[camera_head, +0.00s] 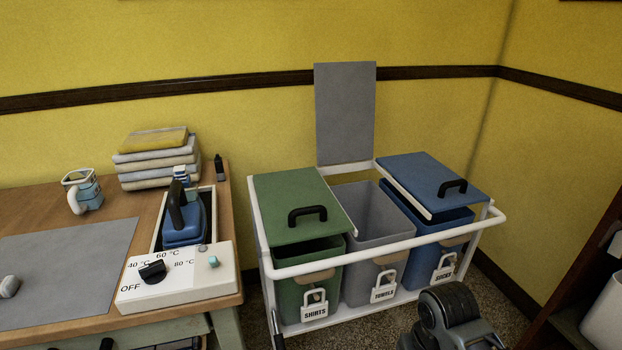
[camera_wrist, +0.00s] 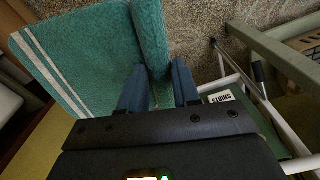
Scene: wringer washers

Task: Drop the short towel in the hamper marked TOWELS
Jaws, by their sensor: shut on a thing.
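In the wrist view my gripper (camera_wrist: 160,84) is shut on a teal towel (camera_wrist: 92,48) with white stripes along one side. The towel is folded over, with one part between the two blue fingers and a wide flap to the left. In the head view the grey hamper (camera_head: 360,225) is the middle one of three and carries the label TOWELS (camera_head: 383,294). Its grey lid (camera_head: 345,112) stands upright and its mouth is open. The towel does not show in the head view; part of my arm shows at the bottom right.
The green SHIRTS hamper (camera_head: 309,275) and blue SOCKS hamper (camera_head: 440,240) flank it, with their lids lowered. A white rail (camera_head: 390,244) runs across the front. A wooden table (camera_head: 110,220) stands left, with folded cloths (camera_head: 158,160), a mug (camera_head: 82,190) and a dial box (camera_head: 178,276).

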